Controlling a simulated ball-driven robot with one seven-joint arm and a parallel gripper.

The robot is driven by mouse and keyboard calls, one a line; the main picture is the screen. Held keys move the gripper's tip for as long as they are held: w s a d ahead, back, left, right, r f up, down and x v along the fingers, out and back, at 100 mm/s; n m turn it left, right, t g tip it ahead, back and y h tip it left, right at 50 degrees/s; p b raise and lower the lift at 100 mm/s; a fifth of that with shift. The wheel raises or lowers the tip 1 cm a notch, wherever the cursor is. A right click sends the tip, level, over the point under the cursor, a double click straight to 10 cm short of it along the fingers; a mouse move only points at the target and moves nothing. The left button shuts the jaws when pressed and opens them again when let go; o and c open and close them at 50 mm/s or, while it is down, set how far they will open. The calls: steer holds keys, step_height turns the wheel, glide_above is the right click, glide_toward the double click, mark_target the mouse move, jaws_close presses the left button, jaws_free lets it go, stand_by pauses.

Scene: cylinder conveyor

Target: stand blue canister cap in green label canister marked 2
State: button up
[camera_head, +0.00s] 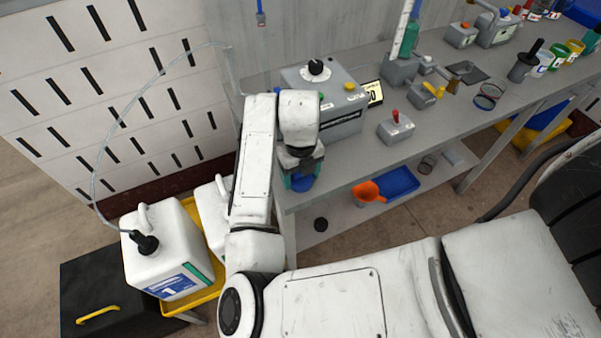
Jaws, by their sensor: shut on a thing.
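My gripper (301,180) is shut on a blue cap (302,185) and holds it beside the left front end of the bench. The cap is small in the view and partly covered by the fingers. A white canister (212,212) stands in the yellow tray behind my arm. Only its left part and handle show, with a green strip at its side; its mark and its opening are hidden. To its left stands another white canister (150,235) with a blue label marked 1 and a black cap with a clear hose.
The grey bench (360,155) carries a grey machine (340,105), a small box with a red knob (397,125) and several jars. An orange scoop (367,192) and blue tray (398,182) lie on its lower shelf. A black case (95,290) stands at lower left.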

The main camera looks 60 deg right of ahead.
steer(key=shift+r, duration=0.2)
steer(key=shift+r+p, duration=0.9)
steer(key=shift+r, duration=0.45)
